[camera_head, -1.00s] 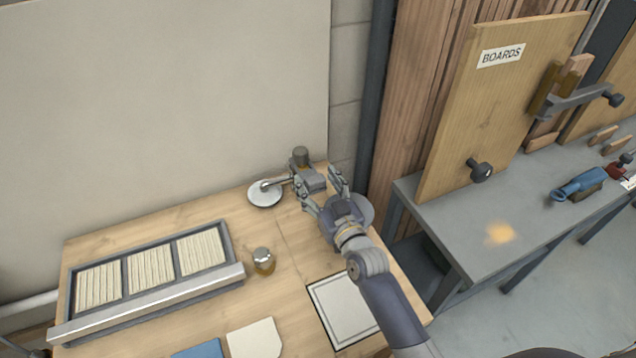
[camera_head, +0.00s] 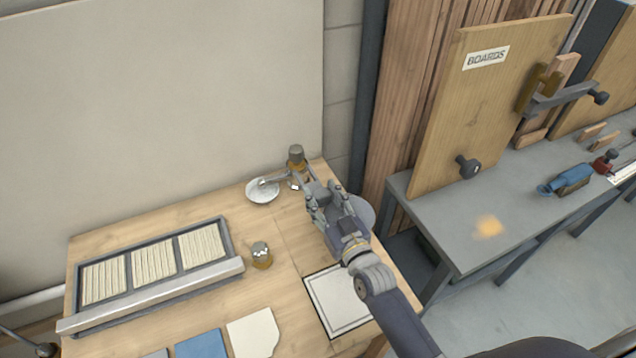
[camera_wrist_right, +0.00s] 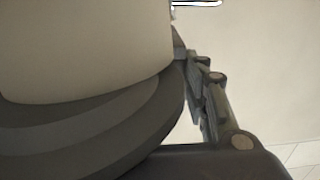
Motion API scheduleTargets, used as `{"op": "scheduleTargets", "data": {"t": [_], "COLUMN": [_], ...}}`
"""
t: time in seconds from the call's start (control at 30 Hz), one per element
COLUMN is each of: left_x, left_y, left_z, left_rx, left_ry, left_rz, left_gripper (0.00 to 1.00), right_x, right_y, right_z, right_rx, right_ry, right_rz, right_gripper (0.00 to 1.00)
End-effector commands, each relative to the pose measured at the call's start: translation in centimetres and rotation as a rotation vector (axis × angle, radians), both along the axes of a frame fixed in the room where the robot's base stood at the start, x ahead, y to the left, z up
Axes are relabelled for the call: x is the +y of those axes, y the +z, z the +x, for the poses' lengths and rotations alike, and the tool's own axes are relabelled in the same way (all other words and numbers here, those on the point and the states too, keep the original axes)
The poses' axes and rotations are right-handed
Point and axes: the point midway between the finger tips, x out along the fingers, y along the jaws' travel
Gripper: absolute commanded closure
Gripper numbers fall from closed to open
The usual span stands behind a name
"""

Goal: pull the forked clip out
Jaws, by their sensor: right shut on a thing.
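My right gripper (camera_head: 318,192) is above the wooden table near its back right corner. It is shut on a grey piece, taken to be the forked clip, mostly hidden between the fingers. In the right wrist view a thin bright wire-like end (camera_wrist_right: 197,3) shows at the top edge, beside my dark finger links (camera_wrist_right: 208,95). A fitting with a dark-topped brass cylinder (camera_head: 296,157) stands just behind the gripper. I cannot tell whether the clip still touches it. My left gripper is not clearly in view.
A round pale dish (camera_head: 262,190) lies left of the fitting. A small brass jar (camera_head: 261,256), a slatted tray (camera_head: 240,266) and a framed white square (camera_head: 312,292) are on the table. A grey bench (camera_head: 440,218) with a boards panel (camera_head: 490,110) stands right.

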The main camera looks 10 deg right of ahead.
Motion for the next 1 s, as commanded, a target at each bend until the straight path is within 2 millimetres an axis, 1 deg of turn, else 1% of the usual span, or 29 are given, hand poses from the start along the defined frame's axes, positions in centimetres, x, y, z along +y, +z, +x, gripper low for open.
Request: {"op": "scheduleTargets", "data": {"t": [0.1, 0.3, 0.33, 0.4, 0.67, 0.77, 0.87, 1.0], "left_x": [0.0, 0.0, 0.0, -0.1, -0.1, 0.0, 0.0, -0.1], "left_y": [0.0, 0.0, 0.0, 0.1, 0.1, 0.0, 0.0, 0.1], "left_z": [-0.2, 0.7, 0.8, 0.9, 0.9, 0.5, 0.6, 0.6], "left_rx": [0.004, -0.008, -0.01, -0.013, -0.013, -0.008, -0.008, -0.008], "left_ry": [-0.001, -0.001, -0.001, -0.001, -0.001, 0.0, 0.0, 0.0], "left_rz": [0.001, -0.001, -0.001, -0.002, -0.002, -0.001, -0.001, -0.001], "left_gripper": [0.6, 0.6, 0.6, 0.6, 0.6, 0.6, 0.6, 0.6], "right_x": [0.0, 0.0, 0.0, 0.0, 0.0, 0.0, -0.1, -0.5], "right_y": [0.2, 0.1, 0.1, 0.1, 0.0, 0.0, -0.1, -0.2], "right_z": [-0.2, -0.2, -0.2, -0.2, -0.2, -0.3, -0.8, -2.5], "right_rx": [-0.005, -0.005, -0.005, -0.004, -0.002, -0.001, 0.0, 0.002], "right_ry": [-0.001, -0.001, -0.001, -0.001, 0.0, 0.0, 0.0, 0.0], "right_rz": [0.005, 0.006, 0.006, 0.006, 0.005, 0.004, 0.004, 0.004], "right_gripper": [1.0, 1.0, 0.52, 0.38, 0.38, 0.38, 0.38, 0.38]}}
